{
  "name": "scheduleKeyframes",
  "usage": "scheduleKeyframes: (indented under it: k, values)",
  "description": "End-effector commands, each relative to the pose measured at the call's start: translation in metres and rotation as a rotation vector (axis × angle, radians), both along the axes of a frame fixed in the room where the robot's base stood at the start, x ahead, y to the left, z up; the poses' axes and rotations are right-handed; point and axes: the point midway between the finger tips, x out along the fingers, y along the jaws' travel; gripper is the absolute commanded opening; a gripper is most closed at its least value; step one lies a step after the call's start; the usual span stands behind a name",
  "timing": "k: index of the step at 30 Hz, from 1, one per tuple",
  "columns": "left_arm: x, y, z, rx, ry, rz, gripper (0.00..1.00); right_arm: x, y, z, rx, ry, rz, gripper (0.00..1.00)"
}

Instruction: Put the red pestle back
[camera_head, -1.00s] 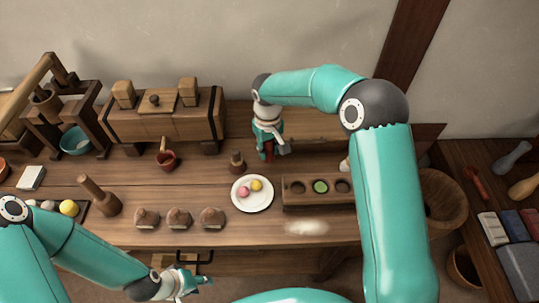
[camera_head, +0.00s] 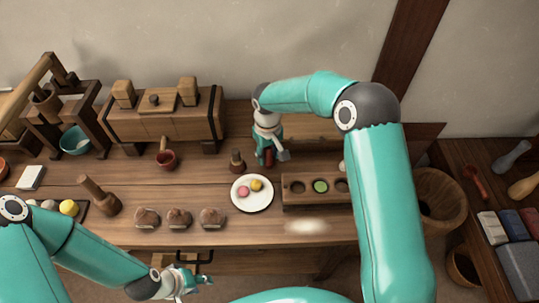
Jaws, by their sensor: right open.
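My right gripper (camera_head: 271,156) points down over the back of the bench, right of a small dark wooden stamp. It is open. A dark red upright thing (camera_head: 267,158) stands at its fingers, mostly hidden by them; it may be the red pestle, and I cannot tell if the fingers touch it. Another long red tool (camera_head: 476,183) lies on the side table at right, beside a grey pestle (camera_head: 512,157) and a tan one (camera_head: 524,187). My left gripper (camera_head: 192,282) is low in front of the bench, apart from everything on it; its jaws are too small to read.
A white plate (camera_head: 252,204) with pink and yellow balls and a wooden block with hollows (camera_head: 300,204) stand in front of my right gripper.

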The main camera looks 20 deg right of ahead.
Motion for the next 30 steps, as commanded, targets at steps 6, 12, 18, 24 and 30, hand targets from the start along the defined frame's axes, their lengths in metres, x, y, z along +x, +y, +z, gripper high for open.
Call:
scheduleKeyframes:
  k: [6,12,18,24,30]
  values:
    - [0.000,0.000,-0.002,0.000,0.000,0.000,0.40,0.001,0.001,0.035,0.001,-0.005,0.001,0.42]
    - [0.000,0.000,-0.002,0.000,0.000,0.000,0.40,0.001,0.001,0.076,0.000,-0.005,0.001,0.42]
    - [0.000,0.000,-0.002,0.000,0.000,0.000,0.40,0.001,0.001,0.105,0.001,-0.003,0.000,0.42]
    - [0.000,0.000,-0.002,0.000,0.000,0.000,0.40,0.000,0.001,0.114,0.000,-0.001,0.001,0.42]
    - [0.000,0.000,-0.002,0.000,0.000,0.000,0.40,0.000,0.001,0.114,0.000,-0.001,0.001,0.42]
